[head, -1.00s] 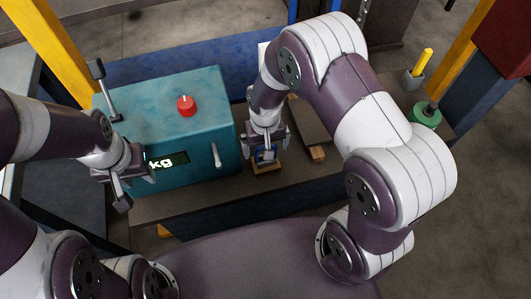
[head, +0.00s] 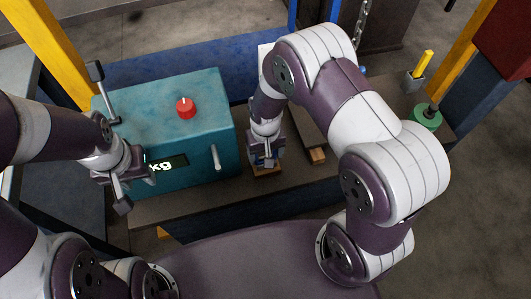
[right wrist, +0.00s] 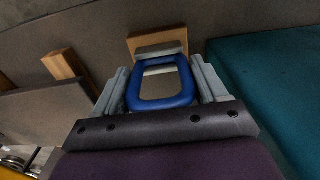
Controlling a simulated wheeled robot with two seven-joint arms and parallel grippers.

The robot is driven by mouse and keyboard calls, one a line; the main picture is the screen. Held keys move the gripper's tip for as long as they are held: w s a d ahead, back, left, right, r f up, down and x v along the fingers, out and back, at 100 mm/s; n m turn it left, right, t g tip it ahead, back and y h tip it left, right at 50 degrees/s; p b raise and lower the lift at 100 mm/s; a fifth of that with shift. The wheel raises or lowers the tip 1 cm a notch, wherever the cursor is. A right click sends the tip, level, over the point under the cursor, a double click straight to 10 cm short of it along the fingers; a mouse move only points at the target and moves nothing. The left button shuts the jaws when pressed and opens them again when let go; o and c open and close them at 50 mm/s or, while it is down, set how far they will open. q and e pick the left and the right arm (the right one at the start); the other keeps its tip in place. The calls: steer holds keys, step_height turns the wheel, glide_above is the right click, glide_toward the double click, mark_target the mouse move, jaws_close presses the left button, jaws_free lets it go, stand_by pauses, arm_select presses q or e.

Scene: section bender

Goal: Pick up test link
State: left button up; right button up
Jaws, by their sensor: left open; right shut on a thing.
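The test link, a blue rounded ring (right wrist: 186,88), sits between the fingers of my right gripper (right wrist: 163,88) in the right wrist view. The gripper is shut on it. In the head view my right gripper (head: 266,152) points down just right of the teal box, above a small wooden block (head: 266,172); the link is mostly hidden there. Whether the link still touches the block I cannot tell. My left gripper (head: 130,170) is open beside the left front edge of the teal box.
The teal box (head: 195,145) has a red knob (head: 186,108), a display and a front handle. A dark plate (head: 307,130) lies right of my right gripper, with a wooden block (head: 317,156) at its end. A green round object (head: 425,117) and a yellow-handled item (head: 422,62) stand farther right.

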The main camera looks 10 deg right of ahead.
steer(key=r, duration=0.2)
steer(key=s+r, duration=0.1)
steer(key=r, duration=0.1)
steer(key=shift+a+r, duration=0.15)
steer(key=shift+r, duration=0.05)
steer(key=s+a+r+p, duration=0.1)
steer(key=s+a+r, duration=0.1)
steer(key=s+r, duration=0.4)
steer(key=s, duration=0.4)
steer(key=shift+s+a, duration=0.2)
steer(key=shift+a, duration=0.1)
